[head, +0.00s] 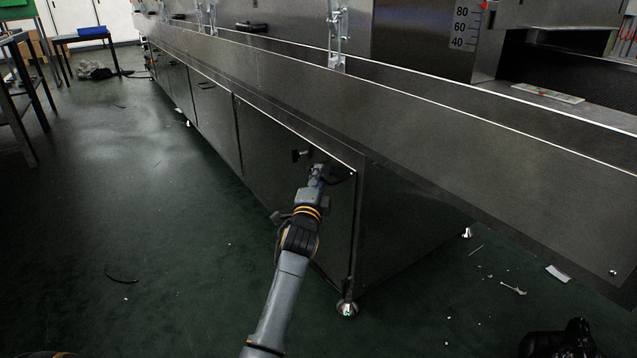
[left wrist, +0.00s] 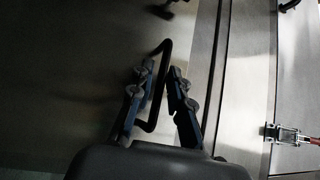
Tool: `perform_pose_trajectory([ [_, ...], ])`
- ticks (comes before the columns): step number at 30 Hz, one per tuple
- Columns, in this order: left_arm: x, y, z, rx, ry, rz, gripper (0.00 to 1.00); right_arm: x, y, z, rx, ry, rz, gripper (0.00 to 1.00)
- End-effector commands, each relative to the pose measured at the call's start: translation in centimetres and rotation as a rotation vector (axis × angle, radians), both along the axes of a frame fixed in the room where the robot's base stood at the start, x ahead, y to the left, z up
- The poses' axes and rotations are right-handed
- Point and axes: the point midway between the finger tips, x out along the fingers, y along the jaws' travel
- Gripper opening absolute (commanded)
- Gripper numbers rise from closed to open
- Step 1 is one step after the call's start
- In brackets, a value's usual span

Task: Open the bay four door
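The nearest lower door (head: 275,150) of the long steel dryer is closed, flush with its frame; no bay label is readable. A black bar handle (head: 341,174) sits near its upper right corner. In the left wrist view the handle (left wrist: 164,72) stands out from the dark door panel (left wrist: 70,70). My left gripper (head: 318,170) is at the handle. In the left wrist view its two fingers (left wrist: 162,70) stand apart, one on each side of the bar. A gap shows beside the bar. A dark part at the lower right (head: 560,342) looks like my right gripper; its fingers are unclear.
A black knob (head: 301,155) sticks out left of the handle. A metal foot (head: 347,308) stands under the dryer's near corner. More lower doors (head: 215,120) run back to the left. The green floor (head: 150,230) left of the dryer is mostly clear. A table (head: 85,38) stands far left.

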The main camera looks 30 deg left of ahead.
Motion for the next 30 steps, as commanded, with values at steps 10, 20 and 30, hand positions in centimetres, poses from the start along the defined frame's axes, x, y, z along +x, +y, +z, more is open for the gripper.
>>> perform_pose_trajectory([
  [10,0.3,0.2,0.1,0.0,0.0,0.0,0.16,-0.2,0.0,0.1,0.0,-0.006,0.0,0.4],
  [20,0.3,0.1,0.1,0.0,0.0,0.0,0.0,-0.2,0.0,0.1,-0.001,-0.008,-0.001,0.4],
  [30,-1.3,1.0,0.3,0.005,0.004,-0.025,0.0,0.7,-0.1,0.1,0.002,0.03,0.001,0.4],
])
